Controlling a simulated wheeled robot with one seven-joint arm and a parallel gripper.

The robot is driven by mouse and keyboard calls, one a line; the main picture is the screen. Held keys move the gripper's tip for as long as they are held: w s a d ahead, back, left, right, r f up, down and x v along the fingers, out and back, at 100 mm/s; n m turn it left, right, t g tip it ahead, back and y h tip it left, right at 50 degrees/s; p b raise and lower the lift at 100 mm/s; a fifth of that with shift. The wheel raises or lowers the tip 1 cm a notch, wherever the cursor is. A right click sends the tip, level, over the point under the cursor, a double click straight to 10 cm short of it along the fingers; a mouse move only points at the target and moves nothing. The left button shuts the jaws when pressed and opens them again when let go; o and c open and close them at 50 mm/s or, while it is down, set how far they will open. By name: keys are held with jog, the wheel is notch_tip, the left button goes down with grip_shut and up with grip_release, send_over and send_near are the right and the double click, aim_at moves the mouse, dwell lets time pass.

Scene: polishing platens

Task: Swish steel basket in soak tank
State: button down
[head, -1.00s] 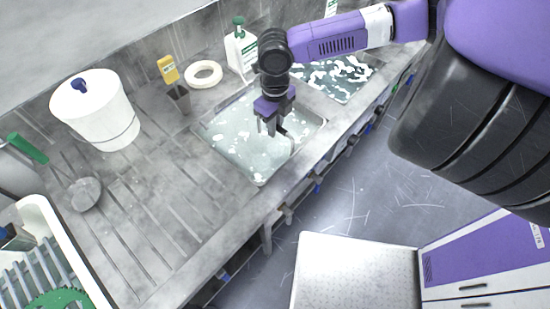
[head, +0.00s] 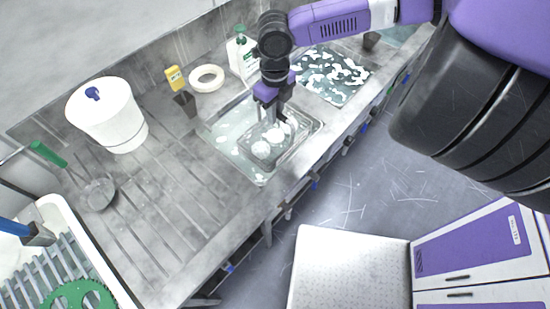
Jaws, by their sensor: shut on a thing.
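The steel basket (head: 262,151) is a shallow wire basket with several pale round pieces in it. It shows at the water surface or just above it, inside the soak tank (head: 225,128), a sunken basin of cloudy water in the bench. I cannot tell how much of the basket is under water. My gripper (head: 268,115) points down over the tank and is shut on the basket's upright handle. The fingers hide part of the handle.
A second basin (head: 335,75) with white foam lies behind to the right. A green-handled strainer (head: 98,193) lies at left. The grooved drainboard (head: 165,195) is mostly clear.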

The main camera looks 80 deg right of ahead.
jog(key=shift+r+p, duration=0.55)
jog(key=shift+r, duration=1.75)
